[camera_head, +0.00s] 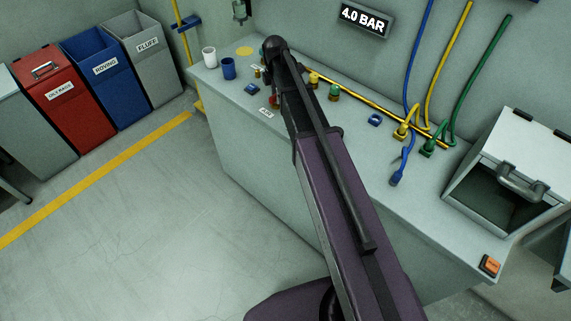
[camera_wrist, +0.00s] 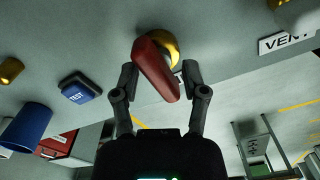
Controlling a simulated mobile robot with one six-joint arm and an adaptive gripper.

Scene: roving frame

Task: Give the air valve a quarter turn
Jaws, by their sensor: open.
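The air valve has a red lever (camera_wrist: 157,70) on a brass body (camera_wrist: 165,42), seen in the wrist view. My gripper (camera_wrist: 160,75) is open, with one dark finger on each side of the lever in the picture. The right finger looks very close to the lever; I cannot tell whether it touches. In the camera_head view my arm covers most of the valve. A small bit of red (camera_head: 273,101) shows left of the arm, above the AIR label (camera_head: 266,113). My fingers are hidden there.
On the bench (camera_head: 240,130) stand a blue cup (camera_head: 228,68), a white cup (camera_head: 209,57) and a blue TEST button (camera_wrist: 77,92). A VENT label (camera_wrist: 285,42) lies right of the lever. A yellow pipe (camera_head: 380,112) runs along the back. A wall display (camera_head: 363,20) reads 4.0 BAR.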

